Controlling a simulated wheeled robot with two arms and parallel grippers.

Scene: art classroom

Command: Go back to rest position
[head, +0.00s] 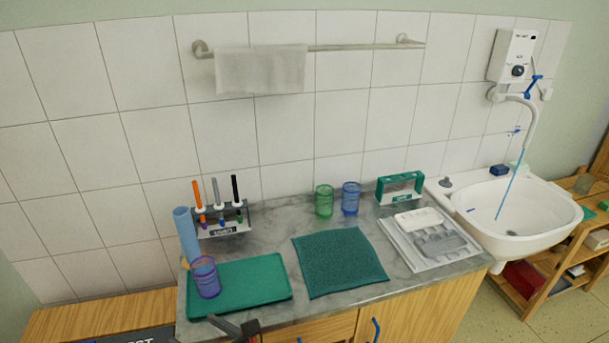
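A small dark part of what looks like my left gripper (236,329) shows at the bottom edge, in front of the counter's front edge. It is mostly cut off, and I cannot tell whether it is open or shut. I see nothing held in it. My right gripper is not in view. A purple cup (206,280) stands on the left part of a green tray (255,283), apart from the gripper. A green cup (324,201) and a blue cup (350,199) stand side by side at the back of the counter.
The grey counter (285,233) also bears a brush rack (222,231), a blue cylinder (186,235), a dark green mat (339,262), a teal rack (400,188) and a white tray (399,240) with palettes. A sink (520,208) with running water is at right. A towel (262,71) hangs above.

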